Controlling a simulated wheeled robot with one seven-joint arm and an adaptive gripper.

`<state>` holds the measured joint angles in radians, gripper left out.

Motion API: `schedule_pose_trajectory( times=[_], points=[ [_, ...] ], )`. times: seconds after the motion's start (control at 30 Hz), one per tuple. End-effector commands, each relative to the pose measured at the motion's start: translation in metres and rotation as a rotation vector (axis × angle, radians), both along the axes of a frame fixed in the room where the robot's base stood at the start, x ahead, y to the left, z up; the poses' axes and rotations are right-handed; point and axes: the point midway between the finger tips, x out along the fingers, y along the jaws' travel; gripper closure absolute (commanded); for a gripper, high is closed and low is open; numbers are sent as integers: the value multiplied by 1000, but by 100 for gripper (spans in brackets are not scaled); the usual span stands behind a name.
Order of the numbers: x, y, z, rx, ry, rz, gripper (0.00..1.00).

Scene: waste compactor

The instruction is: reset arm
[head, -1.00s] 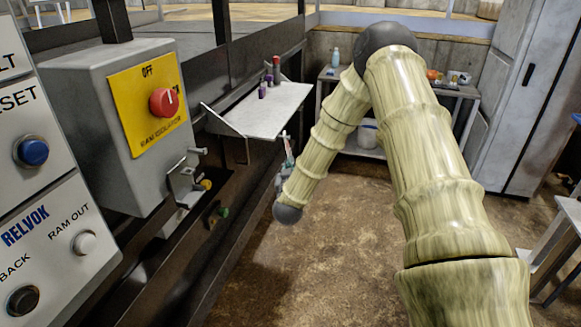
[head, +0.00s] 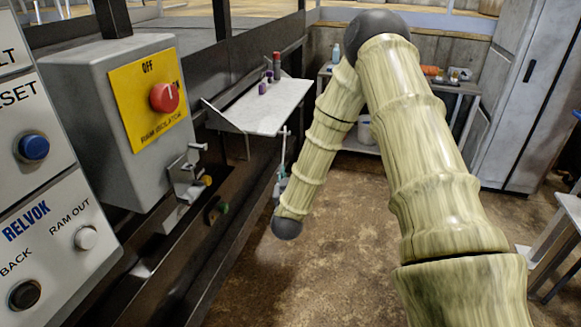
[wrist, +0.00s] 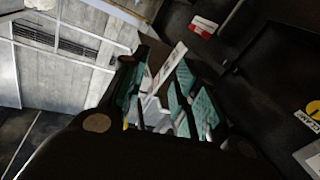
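My arm reaches away from the camera in the head view and folds down at a dark elbow. My gripper (head: 280,184) is small there, partly hidden behind the dark end joint and forearm, beside the compactor's side. In the wrist view my gripper (wrist: 165,103) shows teal pads with pale, metallic parts between them. A white strip with a red mark shows by the fingertips. I cannot tell whether it is held or lies behind, nor whether the fingers are open or shut.
The grey isolator box (head: 118,120) with its red knob (head: 164,97) and the button panel (head: 48,215) stand at left. A metal shelf (head: 262,108) holds small purple and red items. A table stands at the back, a cabinet (head: 525,95) at right. The floor (head: 350,235) is open.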

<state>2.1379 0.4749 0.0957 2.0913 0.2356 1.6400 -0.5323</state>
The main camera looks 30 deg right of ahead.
Motion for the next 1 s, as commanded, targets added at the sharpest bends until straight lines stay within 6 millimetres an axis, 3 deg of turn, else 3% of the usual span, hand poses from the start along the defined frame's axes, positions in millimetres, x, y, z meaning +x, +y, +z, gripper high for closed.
schedule_pose_trajectory(
  times=[0.3, 0.67, 0.77, 0.83, 1.0],
  points=[
    [-34, 24, -1, 0, 2, 1, 70],
    [-41, 30, -5, 5, 11, 8, 70],
    [-46, 41, -24, 32, 57, 43, 70],
    [-53, 55, -48, 70, 116, 86, 70],
    [-89, 99, -124, 196, 323, 201, 70]
  ],
)
